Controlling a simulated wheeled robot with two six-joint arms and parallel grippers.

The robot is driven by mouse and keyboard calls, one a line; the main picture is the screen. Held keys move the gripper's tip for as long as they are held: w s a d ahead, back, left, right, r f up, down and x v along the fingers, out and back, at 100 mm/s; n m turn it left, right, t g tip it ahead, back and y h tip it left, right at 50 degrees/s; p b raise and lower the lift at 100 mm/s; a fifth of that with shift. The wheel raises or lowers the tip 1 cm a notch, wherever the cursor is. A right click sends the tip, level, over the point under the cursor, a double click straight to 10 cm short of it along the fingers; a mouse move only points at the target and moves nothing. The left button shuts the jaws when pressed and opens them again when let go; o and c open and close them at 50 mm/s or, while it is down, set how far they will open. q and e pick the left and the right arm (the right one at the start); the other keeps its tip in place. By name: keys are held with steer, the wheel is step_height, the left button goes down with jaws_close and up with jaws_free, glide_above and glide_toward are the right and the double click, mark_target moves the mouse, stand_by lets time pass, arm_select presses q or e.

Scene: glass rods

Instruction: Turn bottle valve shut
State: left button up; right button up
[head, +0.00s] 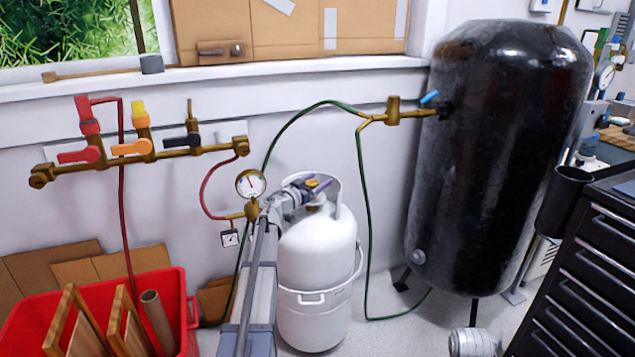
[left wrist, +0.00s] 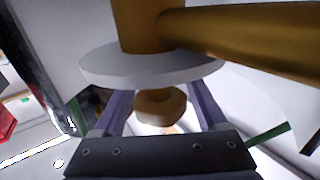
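The white gas bottle (head: 318,255) stands upright on the floor near the middle of the head view, with a small yellow and brass valve (head: 316,184) on top. My left gripper (head: 312,188) is at this valve, inside the bottle's collar. In the left wrist view a brass valve body with a pale round disc (left wrist: 150,67) fills the upper part. A brass nut (left wrist: 158,107) shows below the disc, between the two purple fingers. The fingers are spread with gaps beside the nut; the disc hides their tips. My right gripper is not in view.
A pressure gauge (head: 250,183) sits just left of the bottle top. A green hose (head: 360,180) arches behind the bottle. A big black tank (head: 500,160) stands at right, a red crate (head: 180,300) at lower left. A brass manifold (head: 150,155) with colored taps hangs at left.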

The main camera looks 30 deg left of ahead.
mark_target(312, 186)
arm_select(q)
steer(key=shift+o, duration=0.9)
steer(key=shift+s, duration=0.1)
steer(key=s, duration=0.5)
steer(key=s+a, duration=0.1)
steer(key=s, duration=0.1)
steer(key=shift+s, duration=0.15)
